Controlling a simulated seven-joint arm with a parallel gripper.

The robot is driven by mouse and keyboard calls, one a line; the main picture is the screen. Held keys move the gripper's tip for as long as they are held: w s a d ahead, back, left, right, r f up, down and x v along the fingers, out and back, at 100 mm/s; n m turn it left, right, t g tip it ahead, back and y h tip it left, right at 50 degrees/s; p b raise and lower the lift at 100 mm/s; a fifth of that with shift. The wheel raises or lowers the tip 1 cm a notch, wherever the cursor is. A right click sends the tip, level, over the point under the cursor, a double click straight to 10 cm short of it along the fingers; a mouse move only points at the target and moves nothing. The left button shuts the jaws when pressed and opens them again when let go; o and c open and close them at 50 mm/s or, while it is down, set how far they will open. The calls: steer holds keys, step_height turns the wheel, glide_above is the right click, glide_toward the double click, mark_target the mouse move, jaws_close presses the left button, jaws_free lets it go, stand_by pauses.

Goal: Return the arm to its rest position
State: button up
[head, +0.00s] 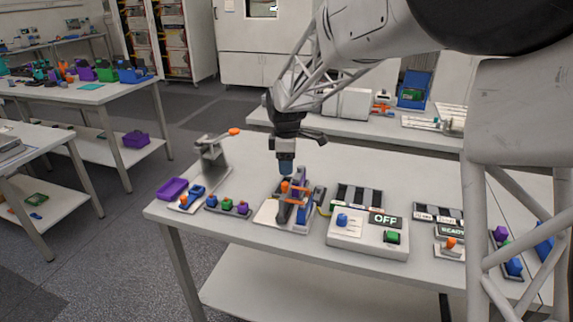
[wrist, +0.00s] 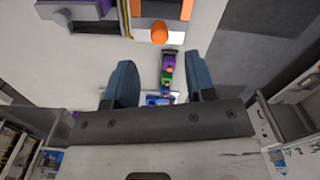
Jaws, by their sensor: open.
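My gripper (head: 286,166) hangs from my arm above the table (head: 330,170), close over a fixture (head: 293,205) with purple, orange and grey parts on a light base. In the wrist view my gripper (wrist: 160,85) shows two dark blue fingers spread apart, with nothing held between them. Below the gap lie small purple, red, green and blue pieces in a row, and an orange knob (wrist: 160,32) shows just beyond the fingertips. My arm runs from the upper right down to the gripper.
A control box (head: 368,235) reading OFF stands right of the fixture, with slotted holders behind it. A grey press with an orange knob (head: 234,131), a purple tray (head: 172,188) and a row of coloured pieces (head: 228,205) are left. The table behind the fixture is mostly clear.

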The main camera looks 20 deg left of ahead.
steer(key=shift+d, duration=0.1)
steer(key=s+d+r+m, duration=0.3)
steer(key=s+d, duration=0.1)
steer(key=d, duration=0.4)
steer(key=s+d+r+m+t, duration=0.1)
steer(key=s+d+r+m, duration=0.3)
steer(key=d, duration=0.5)
steer(key=s+d+r+m, duration=0.25)
steer(key=s+d, duration=0.25)
steer(key=d, duration=0.3)
steer(key=s+d+f+m, duration=0.2)
steer(key=s+d+m, duration=0.4)
steer(key=s, duration=0.6)
steer(key=s+d+f+m+t, duration=0.1)
steer(key=s+d+m, duration=0.4)
steer(key=s+d, duration=0.6)
steer(key=shift+s+d+f+m+t, duration=0.15)
steer(key=shift+s+f+m+t, duration=0.2)
steer(key=shift+s+f, duration=0.25)
steer(key=shift+o, duration=0.7)
steer(key=shift+w, duration=0.15)
steer(key=shift+w, duration=0.1)
